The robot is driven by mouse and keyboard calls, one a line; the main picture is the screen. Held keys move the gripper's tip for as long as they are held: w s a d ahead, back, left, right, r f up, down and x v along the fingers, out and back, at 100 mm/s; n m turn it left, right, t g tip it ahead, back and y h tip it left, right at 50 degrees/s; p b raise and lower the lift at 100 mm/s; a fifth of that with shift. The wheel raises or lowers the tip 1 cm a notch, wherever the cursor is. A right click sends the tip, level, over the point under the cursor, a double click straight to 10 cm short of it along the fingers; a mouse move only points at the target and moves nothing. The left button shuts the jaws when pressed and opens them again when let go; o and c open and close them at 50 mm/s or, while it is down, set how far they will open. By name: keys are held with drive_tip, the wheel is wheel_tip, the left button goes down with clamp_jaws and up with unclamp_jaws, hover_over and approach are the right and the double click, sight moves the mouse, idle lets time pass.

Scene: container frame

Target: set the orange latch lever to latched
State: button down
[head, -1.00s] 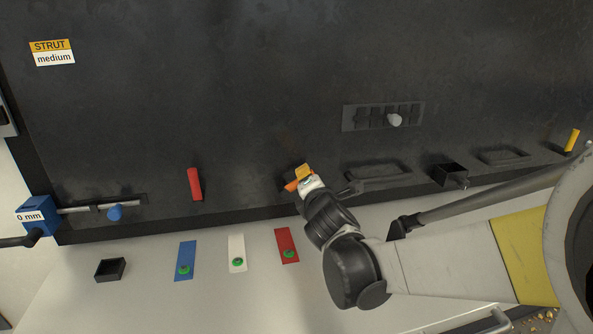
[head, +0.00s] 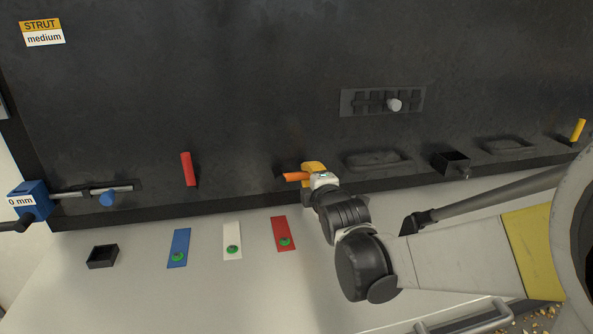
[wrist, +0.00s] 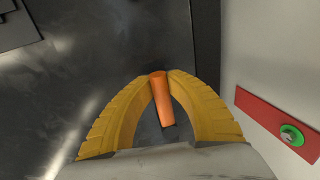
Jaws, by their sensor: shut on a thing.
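The orange latch lever (head: 295,177) is a short orange bar at the lower part of the dark panel. In the head view it points left from my gripper (head: 314,171), nearly level. In the wrist view the orange lever (wrist: 160,98) lies between the two yellow fingers of my gripper (wrist: 158,74), whose tips are closed on its far end. The lever's mount on the panel is mostly hidden by my gripper in the head view.
A red lever (head: 188,169) stands left on the panel. A slotted selector with a pale knob (head: 394,105) is above right. Blue (head: 178,248), white (head: 232,241) and red (head: 283,234) plates with green buttons lie below. A small black box (head: 102,256) sits left.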

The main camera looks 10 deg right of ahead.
drive_tip(key=shift+f, duration=0.1)
drive_tip(key=c, duration=1.3)
unclamp_jaws()
drive_tip(key=s+r, duration=0.2)
drive_tip(key=s, duration=1)
drive_tip(key=shift+r, duration=0.2)
